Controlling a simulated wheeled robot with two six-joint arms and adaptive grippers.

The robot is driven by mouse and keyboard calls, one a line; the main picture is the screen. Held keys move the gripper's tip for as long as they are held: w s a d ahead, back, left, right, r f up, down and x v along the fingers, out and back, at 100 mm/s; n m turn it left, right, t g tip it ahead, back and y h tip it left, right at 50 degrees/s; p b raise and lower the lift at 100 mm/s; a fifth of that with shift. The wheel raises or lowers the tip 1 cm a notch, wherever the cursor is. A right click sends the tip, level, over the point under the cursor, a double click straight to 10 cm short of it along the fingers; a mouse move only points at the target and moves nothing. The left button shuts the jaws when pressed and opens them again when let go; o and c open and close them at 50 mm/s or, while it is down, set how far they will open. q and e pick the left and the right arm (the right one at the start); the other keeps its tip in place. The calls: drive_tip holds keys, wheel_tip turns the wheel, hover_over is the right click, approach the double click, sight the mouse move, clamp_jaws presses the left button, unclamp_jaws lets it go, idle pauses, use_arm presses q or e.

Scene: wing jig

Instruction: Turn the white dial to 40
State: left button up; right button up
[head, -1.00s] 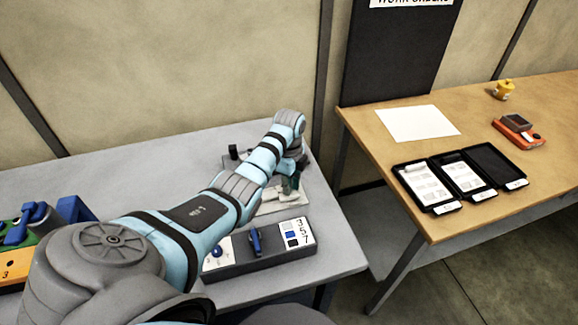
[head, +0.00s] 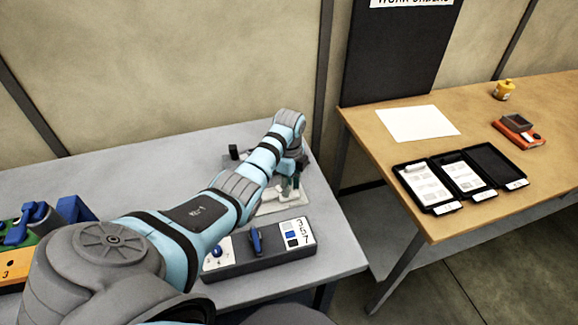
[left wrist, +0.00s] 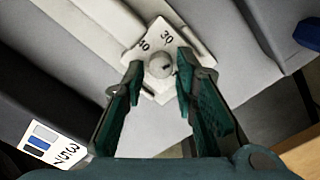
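The white dial (left wrist: 160,66) shows in the left wrist view as a small round knob on a pale plate. My right gripper is not in view.
A dark box (head: 262,252) with blue controls and a 3 5 7 label stands on the grey bench (head: 340,262) in front of the gripper. Blue and green parts sit at the far left. A wooden table (head: 400,130) with clipboards (head: 425,184) stands to the right.

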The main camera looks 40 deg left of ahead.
use_arm(q)
wheel_tip(320, 180, up, 8)
drive_tip(key=shift+f, duration=0.25)
